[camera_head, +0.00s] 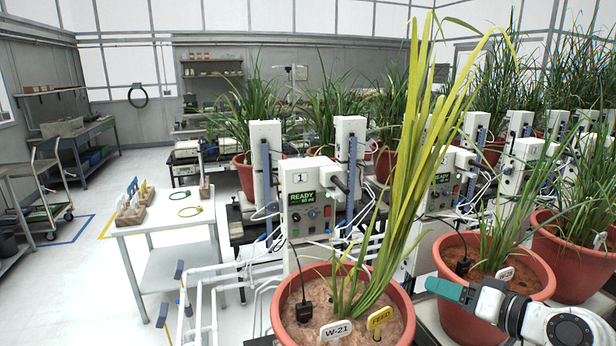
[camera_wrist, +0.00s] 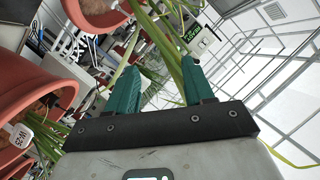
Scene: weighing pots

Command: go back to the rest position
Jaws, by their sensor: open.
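My gripper (camera_head: 432,286) is at the lower right of the head view, with its teal fingers pointing left, near the rim of the right-hand pot. In the wrist view my gripper (camera_wrist: 160,76) shows its two teal fingers apart. Some long green leaves (camera_wrist: 160,42) pass beyond and between the fingertips; I cannot tell whether they touch. No object is held. The front pot (camera_head: 283,318), with tall yellow-green leaves (camera_head: 408,150), stands left of my gripper. It carries a white W-21 tag (camera_head: 335,330) and a yellow tag (camera_head: 379,318).
A second potted plant (camera_head: 535,258) stands close behind my gripper, and another pot (camera_head: 580,262) is at the right edge. A scale unit (camera_head: 308,195) reading READY stands behind the front pot. A small white table (camera_head: 165,220) holds tags.

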